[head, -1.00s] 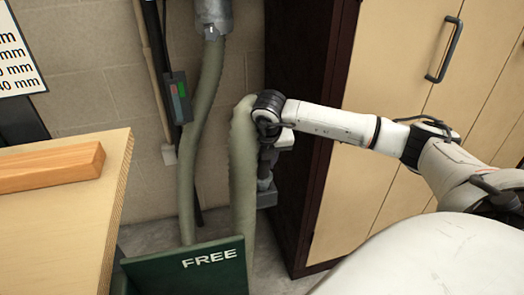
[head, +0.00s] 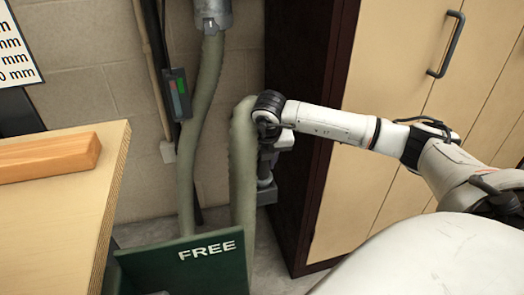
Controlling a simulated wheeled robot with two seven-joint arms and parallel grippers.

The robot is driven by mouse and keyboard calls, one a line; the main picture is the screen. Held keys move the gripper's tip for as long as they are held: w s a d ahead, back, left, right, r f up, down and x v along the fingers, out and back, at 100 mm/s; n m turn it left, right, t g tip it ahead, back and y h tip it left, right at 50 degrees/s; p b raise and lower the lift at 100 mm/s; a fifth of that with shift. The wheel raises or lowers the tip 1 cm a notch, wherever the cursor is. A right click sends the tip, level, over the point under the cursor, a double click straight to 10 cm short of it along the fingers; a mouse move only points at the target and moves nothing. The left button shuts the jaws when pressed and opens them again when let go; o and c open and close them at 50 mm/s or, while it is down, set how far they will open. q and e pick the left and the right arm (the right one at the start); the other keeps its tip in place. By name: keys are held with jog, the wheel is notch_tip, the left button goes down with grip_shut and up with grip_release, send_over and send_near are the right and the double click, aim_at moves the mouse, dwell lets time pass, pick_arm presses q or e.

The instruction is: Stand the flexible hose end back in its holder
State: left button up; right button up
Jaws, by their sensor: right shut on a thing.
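The grey-green flexible hose (head: 242,165) rises behind the green bin and bends at its top beside my right gripper (head: 268,118). My right gripper is shut on the hose near this bend; its fingertips are mostly hidden. My left gripper is out of view.
Another length of hose (head: 194,150) hangs from a metal duct (head: 212,14) on the wall. A green bin marked FREE (head: 205,270) stands in front. A workbench (head: 70,215) with a wood bar (head: 45,157) is left. A cabinet (head: 375,55) stands right.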

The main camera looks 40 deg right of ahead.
jog(key=shift+f, duration=0.15)
jog(key=shift+f+b, duration=1)
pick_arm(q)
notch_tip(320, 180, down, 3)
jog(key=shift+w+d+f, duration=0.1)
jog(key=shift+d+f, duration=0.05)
pick_arm(e)
jog(key=o, duration=1)
jog(key=shift+f, duration=0.1)
pick_arm(q)
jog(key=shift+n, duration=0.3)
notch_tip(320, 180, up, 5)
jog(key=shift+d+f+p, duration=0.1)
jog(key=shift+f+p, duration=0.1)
jog(key=shift+p, duration=0.9)
pick_arm(e)
jog(key=v, duration=1.1)
jog(key=shift+w, duration=0.15)
